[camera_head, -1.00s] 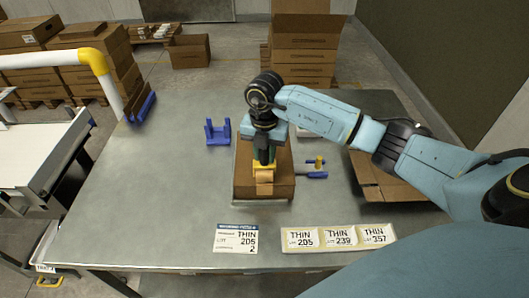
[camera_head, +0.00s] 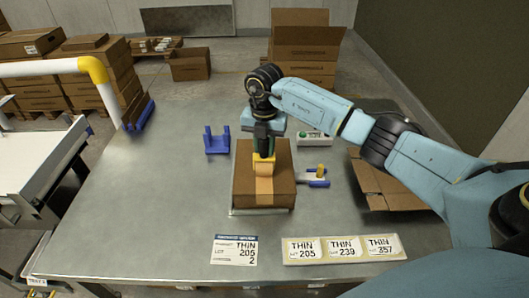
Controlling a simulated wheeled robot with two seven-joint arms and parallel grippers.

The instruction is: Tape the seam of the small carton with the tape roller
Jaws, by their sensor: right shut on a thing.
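The small carton (camera_head: 245,185) sits closed on a thin plate on the metal table, in front of me. A strip of tan tape (camera_head: 264,187) runs along the near part of its top and shows over its front edge. My right gripper (camera_head: 264,152) is above the carton's top and points down, shut on the tape roller (camera_head: 264,160), whose yellow part touches or nearly touches the carton's top. The gripper hides the far part of the seam. My left gripper is not in view.
A blue cradle (camera_head: 216,141) stands left of the carton. A blue-handled tool (camera_head: 316,178) lies right of it, near a white device (camera_head: 315,138). Flattened cardboard (camera_head: 385,185) lies at the right. Labels (camera_head: 340,248) and a lot card (camera_head: 234,249) lie at the front edge.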

